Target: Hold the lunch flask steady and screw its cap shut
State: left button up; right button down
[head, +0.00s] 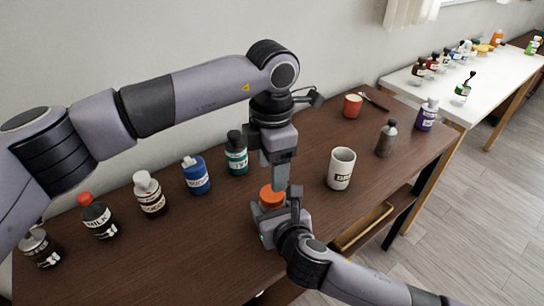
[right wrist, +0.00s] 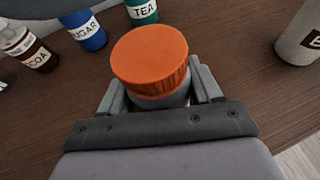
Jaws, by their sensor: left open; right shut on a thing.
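The lunch flask is largely hidden in the head view; its orange cap (head: 271,196) shows at the front middle of the brown table. In the right wrist view the ribbed orange cap (right wrist: 150,58) sits on top of the grey flask body (right wrist: 163,101). I cannot tell how tightly it is seated. My right gripper (head: 268,218) is shut on the flask body below the cap, with a finger on each side. My left gripper (head: 279,184) is open and points down just above the cap, partly overlapping it in the picture; contact cannot be told.
The teal tea bottle (head: 237,154), blue sugar bottle (head: 196,175) and several others line the left.

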aim_at(265, 210)
pick_arm(q)
jog(key=n, duration=0.6)
jog(key=shift+r, duration=0.25)
jog(key=n, duration=0.6)
jog(key=shift+r+n, duration=0.2)
jog(key=shift+n, duration=0.1)
jog(key=n, duration=0.6)
jog(key=shift+r, duration=0.2)
jog(key=n, duration=0.6)
jog(key=shift+r+n, duration=0.2)
jog(key=shift+n, duration=0.2)
jog(key=shift+f, duration=4.05)
